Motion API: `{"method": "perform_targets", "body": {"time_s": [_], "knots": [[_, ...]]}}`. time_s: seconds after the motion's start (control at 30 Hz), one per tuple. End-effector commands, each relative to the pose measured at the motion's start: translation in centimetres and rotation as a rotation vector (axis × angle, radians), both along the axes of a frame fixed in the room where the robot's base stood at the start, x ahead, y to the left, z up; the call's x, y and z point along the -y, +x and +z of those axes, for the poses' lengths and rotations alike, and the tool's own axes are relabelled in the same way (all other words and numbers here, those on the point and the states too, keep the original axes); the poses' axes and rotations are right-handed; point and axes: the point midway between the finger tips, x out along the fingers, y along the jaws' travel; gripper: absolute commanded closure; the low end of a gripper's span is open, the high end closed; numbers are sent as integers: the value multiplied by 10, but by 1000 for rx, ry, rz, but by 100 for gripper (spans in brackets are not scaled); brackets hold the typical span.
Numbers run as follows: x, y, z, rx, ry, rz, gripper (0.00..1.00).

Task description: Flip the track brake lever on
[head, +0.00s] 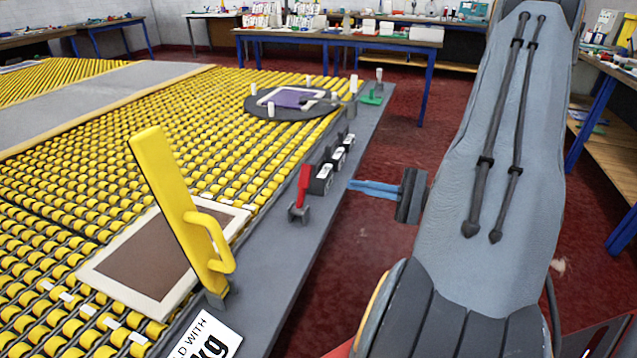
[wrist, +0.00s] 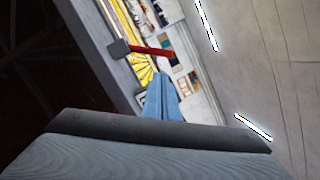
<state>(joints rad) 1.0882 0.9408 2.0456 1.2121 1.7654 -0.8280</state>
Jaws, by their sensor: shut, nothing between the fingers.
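A small red lever (head: 304,188), taken as the track brake lever, stands nearly upright on a grey bracket (head: 298,212) on the grey side rail. No label on it is readable. In the wrist view the red lever (wrist: 152,51) and its grey bracket (wrist: 120,49) show beyond my fingers. My gripper (head: 354,185) has blue fingers, shut and empty. It is to the right of the lever in the head view, with a visible gap, and points left toward the rail. In the wrist view the fingertips (wrist: 163,77) lie just below the lever's red end.
Dark switch boxes (head: 328,172) sit on the rail (head: 285,240) just beyond the lever. A tall yellow paddle with a handle (head: 185,215) stands nearer. A framed brown rug (head: 150,265) lies on yellow rollers. A round dark turntable (head: 260,108) is farther back. Red floor is right of the rail.

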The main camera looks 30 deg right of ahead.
Motion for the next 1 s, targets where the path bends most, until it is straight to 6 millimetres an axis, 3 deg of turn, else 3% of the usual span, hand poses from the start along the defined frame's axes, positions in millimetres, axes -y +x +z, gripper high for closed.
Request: {"method": "perform_targets", "body": {"time_s": [0.43,1.0], "knots": [[-5,4,2,1,2,0,100],[-69,58,14,-1,2,1,100]]}}
